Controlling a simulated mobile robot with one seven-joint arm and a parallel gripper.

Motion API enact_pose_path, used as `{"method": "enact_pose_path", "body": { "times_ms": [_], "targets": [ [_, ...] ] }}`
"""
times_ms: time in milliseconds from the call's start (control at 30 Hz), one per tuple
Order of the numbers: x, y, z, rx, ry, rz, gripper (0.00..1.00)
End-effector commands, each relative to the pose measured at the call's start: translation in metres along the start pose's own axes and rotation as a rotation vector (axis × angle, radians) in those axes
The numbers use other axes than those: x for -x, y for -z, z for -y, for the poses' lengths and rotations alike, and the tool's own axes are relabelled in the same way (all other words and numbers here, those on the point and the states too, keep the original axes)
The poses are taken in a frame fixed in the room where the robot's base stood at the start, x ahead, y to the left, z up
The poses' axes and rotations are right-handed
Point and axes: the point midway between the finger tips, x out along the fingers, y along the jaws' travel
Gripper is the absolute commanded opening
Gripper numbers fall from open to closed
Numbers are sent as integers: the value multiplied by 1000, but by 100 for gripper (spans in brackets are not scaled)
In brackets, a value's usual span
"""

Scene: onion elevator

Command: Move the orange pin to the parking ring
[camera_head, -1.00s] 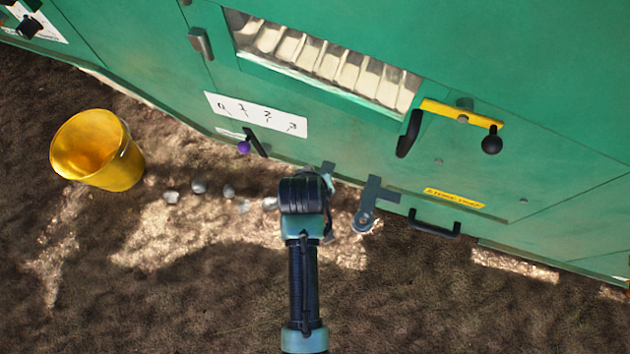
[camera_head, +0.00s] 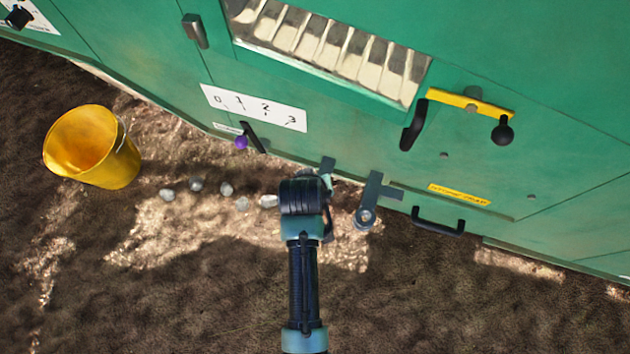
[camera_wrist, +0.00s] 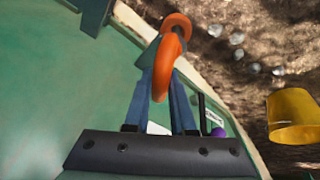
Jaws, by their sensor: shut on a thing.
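The orange pin (camera_wrist: 172,48) shows in the wrist view, with a curved orange loop and a round orange end. My gripper (camera_wrist: 163,72) is shut on it, with the two blue-grey fingers at the loop. In the head view, my arm hides the pin and the fingertips. A grey bracket with a round ring end (camera_head: 366,216), which looks like the parking ring, sticks out from the green machine just right of my wrist. A second grey bracket (camera_head: 327,165) is partly hidden behind my wrist. I cannot tell whether the pin touches either bracket.
The green machine wall (camera_head: 560,150) fills the upper right. A black handle (camera_head: 437,222), a yellow lever bar (camera_head: 470,103) and a purple-knobbed lever (camera_head: 241,142) stick out from it. A yellow bucket (camera_head: 92,147) and several pale lumps (camera_head: 226,188) are on the ground at left.

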Motion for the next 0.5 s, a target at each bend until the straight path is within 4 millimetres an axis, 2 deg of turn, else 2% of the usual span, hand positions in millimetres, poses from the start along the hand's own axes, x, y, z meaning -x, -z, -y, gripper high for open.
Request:
{"method": "enact_pose_path", "body": {
  "times_ms": [500],
  "targets": [
    [-19,-7,4,0,-1,-1,0]
  ]
}}
